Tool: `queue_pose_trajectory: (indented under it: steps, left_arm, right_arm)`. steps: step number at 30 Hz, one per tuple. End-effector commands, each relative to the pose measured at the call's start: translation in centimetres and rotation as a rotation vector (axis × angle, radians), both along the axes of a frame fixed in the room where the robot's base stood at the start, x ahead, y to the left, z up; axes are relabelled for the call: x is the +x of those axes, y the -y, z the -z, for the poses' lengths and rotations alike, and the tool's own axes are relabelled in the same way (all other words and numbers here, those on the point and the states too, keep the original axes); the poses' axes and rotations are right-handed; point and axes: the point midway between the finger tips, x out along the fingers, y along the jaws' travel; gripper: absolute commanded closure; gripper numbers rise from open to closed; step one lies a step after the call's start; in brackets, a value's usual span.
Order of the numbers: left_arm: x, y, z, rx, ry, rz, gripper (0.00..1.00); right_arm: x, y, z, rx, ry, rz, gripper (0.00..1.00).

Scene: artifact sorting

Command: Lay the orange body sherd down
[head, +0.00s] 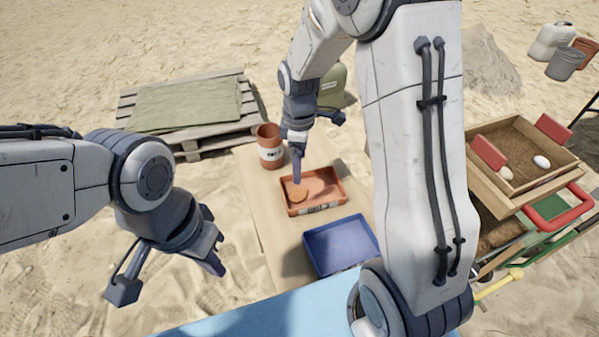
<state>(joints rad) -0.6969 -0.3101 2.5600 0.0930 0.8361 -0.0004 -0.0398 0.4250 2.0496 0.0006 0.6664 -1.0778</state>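An orange-brown piece, likely the orange body sherd (300,195), shows in the left part of the orange tray (331,204). It is close in colour to the tray floor, so its outline is hard to make out. My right gripper (297,179) points down into this tray, with its fingertips at the sherd. Whether the fingers grip it or only touch it is too small to tell. My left gripper (214,266) hangs over the sand left of the table, with nothing visible in it. The gap between its fingers is not clear.
A blue tray (307,255) sits nearer on the tan table (268,215). A rust-coloured canister (269,156) stands at the table's far left. A pallet with a green cloth (190,105) lies behind. A wooden sand box (509,195) with pale objects is at right. My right arm hides the middle right.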

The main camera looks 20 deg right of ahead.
Motion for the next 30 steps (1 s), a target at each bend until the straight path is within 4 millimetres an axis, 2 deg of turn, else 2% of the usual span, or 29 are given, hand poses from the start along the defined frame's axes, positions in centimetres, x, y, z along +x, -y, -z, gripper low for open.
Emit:
queue_pose_trajectory:
  steps: [4, 7, 11, 12, 15, 19, 21, 24, 30]
  left_arm:
    - [0.0, 0.0, 0.0, 0.0, 0.0, 0.0, 1.0]
    - [0.0, 0.0, 0.0, 0.0, 0.0, 0.0, 1.0]
    - [0.0, 0.0, 0.0, 0.0, 0.0, 0.0, 1.0]
    - [0.0, 0.0, 0.0, 0.0, 0.0, 0.0, 1.0]
    - [0.0, 0.0, 0.0, 0.0, 0.0, 0.0, 1.0]
    - [0.0, 0.0, 0.0, 0.0, 0.0, 0.0, 1.0]
    - [0.0, 0.0, 0.0, 0.0, 0.0, 0.0, 1.0]
    - [0.0, 0.0, 0.0, 0.0, 0.0, 0.0, 1.0]
    - [0.0, 0.0, 0.0, 0.0, 0.0, 0.0, 1.0]
  right_arm:
    - [-0.6, -1.0, -1.5, 0.002, 0.004, 0.013, 0.05]
    - [-3.0, -4.1, -3.6, 0.013, 0.013, 0.064, 0.05]
    - [-9.3, -9.0, -6.7, 0.038, 0.018, 0.182, 0.05]
    - [-11.6, -10.1, -7.4, 0.046, 0.015, 0.224, 0.05]
    - [-16.7, -11.8, -8.6, 0.066, 0.005, 0.321, 0.05]
    - [-21.4, -12.3, -9.1, 0.082, -0.011, 0.418, 0.05]
    - [-22.8, -12.3, -9.2, 0.086, -0.018, 0.452, 0.05]
    - [-23.7, -12.2, -9.2, 0.088, -0.022, 0.475, 0.05]
    - [-23.7, -12.2, -9.2, 0.087, -0.023, 0.481, 0.05]
